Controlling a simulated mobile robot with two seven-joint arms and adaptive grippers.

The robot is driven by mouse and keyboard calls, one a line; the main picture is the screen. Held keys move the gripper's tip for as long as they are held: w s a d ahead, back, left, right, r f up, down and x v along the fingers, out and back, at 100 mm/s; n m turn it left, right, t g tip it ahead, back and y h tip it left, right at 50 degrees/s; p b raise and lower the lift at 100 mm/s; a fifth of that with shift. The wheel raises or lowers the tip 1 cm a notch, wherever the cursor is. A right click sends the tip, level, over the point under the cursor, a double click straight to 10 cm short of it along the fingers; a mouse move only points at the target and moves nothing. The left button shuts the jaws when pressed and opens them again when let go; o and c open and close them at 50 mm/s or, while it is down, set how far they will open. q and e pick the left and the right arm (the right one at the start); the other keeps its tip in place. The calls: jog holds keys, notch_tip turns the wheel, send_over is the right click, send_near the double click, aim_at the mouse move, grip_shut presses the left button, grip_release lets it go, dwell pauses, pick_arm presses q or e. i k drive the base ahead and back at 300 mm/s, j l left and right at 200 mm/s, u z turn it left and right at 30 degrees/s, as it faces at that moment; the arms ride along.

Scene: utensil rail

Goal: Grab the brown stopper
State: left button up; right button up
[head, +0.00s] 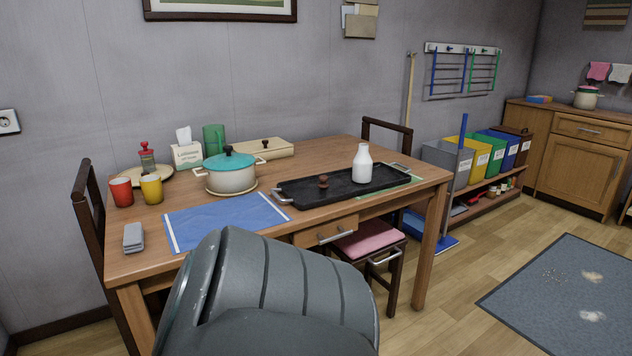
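A small brown stopper (323,181) stands on the left part of a black tray (388,178) on the wooden table. A white bottle (363,166) stands upright on the same tray, to the right of the stopper and apart from it. Neither of my grippers is in view. A large dark grey part of my own body fills the bottom middle and hides the table's front edge there.
On the table (320,153) are a teal-lidded pot (231,174), a blue mat (225,221), a red cup (121,191), a yellow cup (151,189), a tissue box (187,155) and a beige box (264,149). A pink-seated stool (368,240) is tucked under the front.

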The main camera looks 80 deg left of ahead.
aim_at(323, 184)
jog(key=u, duration=2.5)
jog(key=l+z, duration=0.35)
jog(key=l, duration=0.2)
